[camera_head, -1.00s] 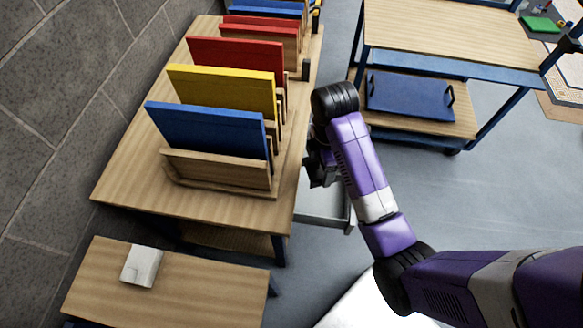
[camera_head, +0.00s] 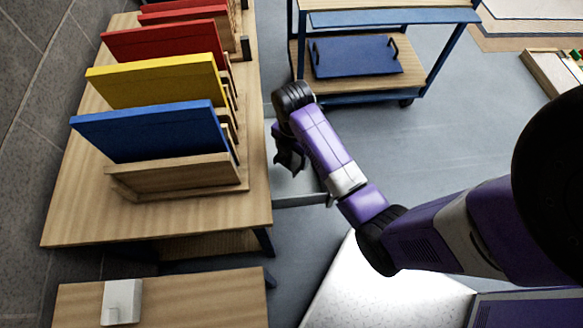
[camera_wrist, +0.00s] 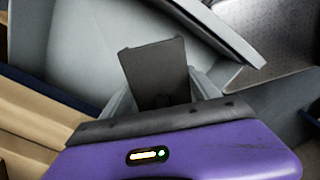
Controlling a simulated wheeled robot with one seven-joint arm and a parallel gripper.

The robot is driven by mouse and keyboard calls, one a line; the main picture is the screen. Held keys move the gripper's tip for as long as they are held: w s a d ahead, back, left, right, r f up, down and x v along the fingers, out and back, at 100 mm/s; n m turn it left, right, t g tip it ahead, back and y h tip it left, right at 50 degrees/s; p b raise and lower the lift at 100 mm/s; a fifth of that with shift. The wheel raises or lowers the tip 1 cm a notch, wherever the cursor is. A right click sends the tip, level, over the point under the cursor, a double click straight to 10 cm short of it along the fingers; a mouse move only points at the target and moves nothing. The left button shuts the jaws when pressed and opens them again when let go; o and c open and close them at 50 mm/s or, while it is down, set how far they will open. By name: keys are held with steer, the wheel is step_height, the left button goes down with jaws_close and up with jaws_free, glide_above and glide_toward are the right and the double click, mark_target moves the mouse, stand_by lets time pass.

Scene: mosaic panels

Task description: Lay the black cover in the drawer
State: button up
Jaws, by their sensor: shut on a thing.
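The black cover (camera_wrist: 157,70) is a flat dark plate in the middle of the wrist view. My gripper (camera_wrist: 163,96) is shut on its near end, and the cover sticks out beyond the fingers. The grey drawer (camera_wrist: 85,50) lies beyond and around the cover in the wrist view; I cannot tell whether the cover touches its floor. In the head view the open drawer (camera_head: 300,198) sticks out from the right side of the wooden table. My gripper (camera_head: 291,160) is over it there, pointing down. My arm hides part of the drawer, and the cover cannot be made out there.
The wooden table (camera_head: 75,215) carries blue, yellow and red panels in wooden racks. A lower wooden table (camera_head: 200,305) with a white box (camera_head: 121,302) stands in front. A blue-framed cart (camera_head: 385,18) with a blue tray (camera_head: 355,57) stands behind.

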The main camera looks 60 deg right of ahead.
mark_target(293, 155)
step_height(293, 155, down, 9)
steer(key=shift+r+b, duration=0.2)
steer(key=shift+b, duration=0.3)
steer(key=shift+f, duration=0.1)
steer(key=o, duration=1.5)
step_height(293, 155, up, 12)
steer(key=shift+r+p, duration=0.15)
steer(key=shift+p, duration=0.65)
